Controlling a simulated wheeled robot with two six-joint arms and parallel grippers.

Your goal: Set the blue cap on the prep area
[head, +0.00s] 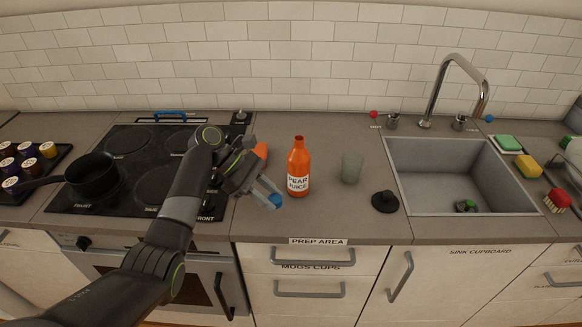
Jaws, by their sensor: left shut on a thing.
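The blue cap (275,200) is small and sits between the fingertips of my left gripper (268,188). The gripper is shut on it, left of the bottle and near the right edge of the stove. I cannot tell whether the cap touches the counter. The prep area (335,215) is the grey counter between the stove and the sink, with a "PREP AREA" label (318,241) on its front edge. An orange bottle (299,165) marked "PEAR JUICE" stands upright on it, its top without a visible cap. My right gripper is not in view.
A greenish glass (351,168) and a black round lid-like thing (385,202) stand right of the bottle. An orange thing (261,150) is partly hidden behind my gripper. The sink (450,180) is at right, the stove with a black pot (92,178) at left. The counter's front is clear.

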